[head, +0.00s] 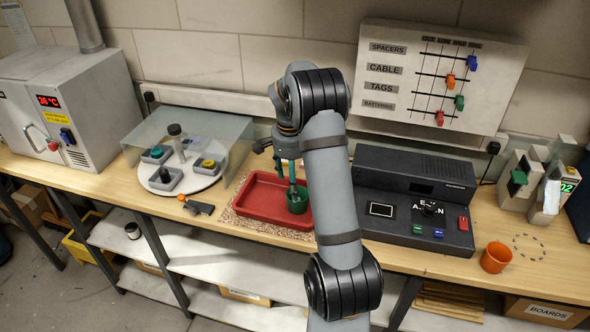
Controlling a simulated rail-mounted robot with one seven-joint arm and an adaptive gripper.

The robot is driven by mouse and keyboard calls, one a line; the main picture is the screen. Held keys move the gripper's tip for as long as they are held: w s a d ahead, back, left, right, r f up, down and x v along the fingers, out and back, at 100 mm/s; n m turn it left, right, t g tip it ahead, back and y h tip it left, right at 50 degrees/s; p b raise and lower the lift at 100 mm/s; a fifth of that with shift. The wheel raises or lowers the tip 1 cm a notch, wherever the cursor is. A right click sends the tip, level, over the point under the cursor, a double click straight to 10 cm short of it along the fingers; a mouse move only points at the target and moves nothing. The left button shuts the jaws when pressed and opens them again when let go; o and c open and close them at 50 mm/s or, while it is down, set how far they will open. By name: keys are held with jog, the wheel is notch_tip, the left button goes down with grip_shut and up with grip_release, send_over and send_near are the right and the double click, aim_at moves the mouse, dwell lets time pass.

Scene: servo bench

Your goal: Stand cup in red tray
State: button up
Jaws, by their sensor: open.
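The red tray (262,197) lies on a speckled mat on the bench, left of my arm. A dark green cup (298,205) appears upright at the tray's right end, partly covered by my gripper. My gripper (290,182) points down at the cup with its jaws open. One finger overlaps the cup's mouth in the picture; I cannot tell whether it touches the cup. My arm hides the tray's right edge. An orange cup (496,257) stands on the bench at the right, apart from the tray.
A turntable (181,177) under a clear cover stands left of the tray. A dark control console (408,222) stands right of my arm. An orange-tipped tool (197,206) lies near the front edge. A ring of small pieces (529,247) lies near the orange cup.

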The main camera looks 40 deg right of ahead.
jog(key=shift+s+a+r, duration=0.1)
jog(key=shift+a+r, duration=0.05)
jog(key=shift+r, duration=1.2)
jog(key=shift+a+r, duration=0.15)
jog(key=shift+r, duration=1.2)
